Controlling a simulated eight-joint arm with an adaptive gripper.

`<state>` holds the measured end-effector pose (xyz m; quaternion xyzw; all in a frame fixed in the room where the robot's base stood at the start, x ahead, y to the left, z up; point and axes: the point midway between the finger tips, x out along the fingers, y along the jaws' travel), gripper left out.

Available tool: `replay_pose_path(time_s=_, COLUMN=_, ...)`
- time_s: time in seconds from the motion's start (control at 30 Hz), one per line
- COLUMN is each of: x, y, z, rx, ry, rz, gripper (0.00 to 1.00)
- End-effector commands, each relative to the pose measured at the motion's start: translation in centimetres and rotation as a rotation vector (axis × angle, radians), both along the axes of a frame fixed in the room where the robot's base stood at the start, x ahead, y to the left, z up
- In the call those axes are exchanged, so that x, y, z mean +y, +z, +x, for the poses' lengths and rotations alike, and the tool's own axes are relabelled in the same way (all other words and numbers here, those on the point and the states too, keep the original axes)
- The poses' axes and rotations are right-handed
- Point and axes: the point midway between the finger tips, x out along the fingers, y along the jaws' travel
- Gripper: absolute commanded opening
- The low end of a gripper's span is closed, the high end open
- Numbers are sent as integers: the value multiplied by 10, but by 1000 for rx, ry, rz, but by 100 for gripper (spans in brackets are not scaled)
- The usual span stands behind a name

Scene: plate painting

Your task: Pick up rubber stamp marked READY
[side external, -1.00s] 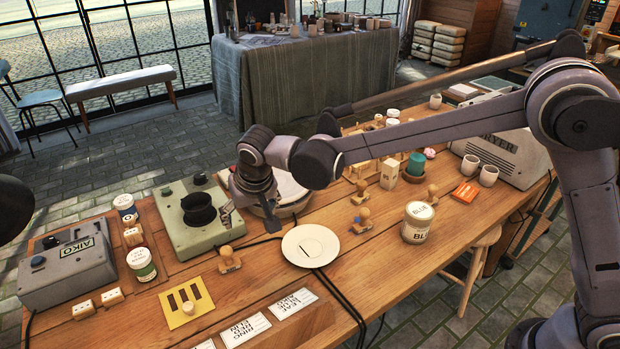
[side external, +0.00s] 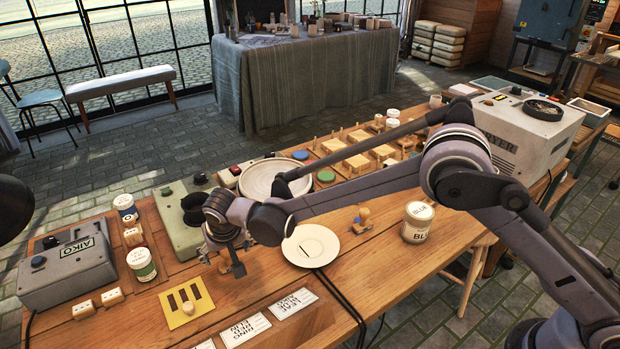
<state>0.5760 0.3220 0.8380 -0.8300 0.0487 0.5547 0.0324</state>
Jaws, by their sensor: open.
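My gripper (side external: 234,266) is open and points down over the left middle of the table. It is right at a small wooden stamp (side external: 223,267), which is mostly hidden behind the fingers. I cannot tell whether the fingers touch it or stand around it. Another wooden-handled stamp (side external: 362,218) stands upright to the right, beyond the white plate. No READY marking is legible on either stamp.
A white plate (side external: 326,250) with a dark mark lies right of my gripper. A green machine (side external: 178,236) stands behind it. A yellow slotted card (side external: 200,296) and white label cards (side external: 293,304) lie in front. A BLUE jar (side external: 418,222) stands right. Black cables cross the table.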

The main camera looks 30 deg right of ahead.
Motion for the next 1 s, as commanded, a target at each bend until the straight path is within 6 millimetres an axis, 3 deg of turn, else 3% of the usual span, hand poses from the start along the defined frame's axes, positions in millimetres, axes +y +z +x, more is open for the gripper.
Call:
replay_pose_path(time_s=0.3, x=-2, y=-38, z=12, rx=0, ry=0, rz=0, gripper=79)
replay_pose_path(time_s=0.63, x=-2, y=-43, z=14, rx=0, ry=0, rz=0, gripper=79)
replay_pose_path(time_s=0.83, x=-2, y=-43, z=14, rx=0, ry=0, rz=0, gripper=23)
replay_pose_path(time_s=1.0, x=-2, y=-43, z=14, rx=0, ry=0, rz=0, gripper=23)
